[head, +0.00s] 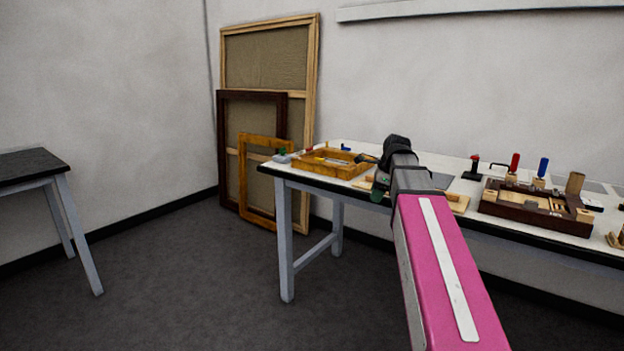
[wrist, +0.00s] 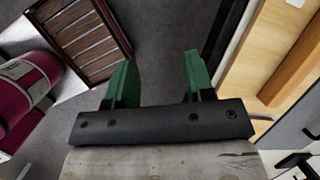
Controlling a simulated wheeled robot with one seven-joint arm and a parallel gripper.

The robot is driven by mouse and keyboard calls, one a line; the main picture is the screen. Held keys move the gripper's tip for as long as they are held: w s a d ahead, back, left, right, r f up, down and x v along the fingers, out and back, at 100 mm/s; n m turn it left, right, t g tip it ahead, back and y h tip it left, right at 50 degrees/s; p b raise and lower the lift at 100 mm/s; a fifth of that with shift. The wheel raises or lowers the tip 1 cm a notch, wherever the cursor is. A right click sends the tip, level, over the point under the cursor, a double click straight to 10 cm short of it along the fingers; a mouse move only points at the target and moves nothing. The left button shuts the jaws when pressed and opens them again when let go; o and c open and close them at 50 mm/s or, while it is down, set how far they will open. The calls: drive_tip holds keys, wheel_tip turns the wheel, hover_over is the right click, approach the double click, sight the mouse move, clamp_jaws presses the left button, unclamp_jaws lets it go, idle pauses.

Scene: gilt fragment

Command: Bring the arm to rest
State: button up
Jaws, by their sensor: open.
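My arm reaches forward from the lower right in the head view, pink with a white stripe. My gripper (head: 378,190) is at its far end, over the front edge of the white-topped workbench (head: 340,148). In the wrist view my gripper (wrist: 156,78) shows two green fingers held apart with nothing between them. Grey floor and a dark edge lie beyond the fingers in that view.
A yellow wooden tray (head: 330,163) and a dark wooden box (head: 535,208) stand on the bench, with red and blue handled tools. Wooden frames (head: 265,100) lean on the wall. A dark-topped table (head: 30,168) is at left. Floor between is clear.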

drive_tip(key=s+a+f+n+h, duration=0.1)
drive_tip(key=s+f+n, duration=0.4)
drive_tip(key=f, duration=0.6)
drive_tip(key=s+a+f+n+g+h, duration=0.1)
drive_tip(key=s+f+n, duration=0.5)
drive_tip(key=f, duration=0.5)
drive_tip(key=s+a+f+n, duration=0.1)
drive_tip(key=s+f+n, duration=0.5)
drive_tip(key=f+n, duration=0.3)
wheel_tip(320, 180, down, 2)
drive_tip(key=shift+f+g+h, duration=0.15)
drive_tip(key=shift+g+h, duration=0.25)
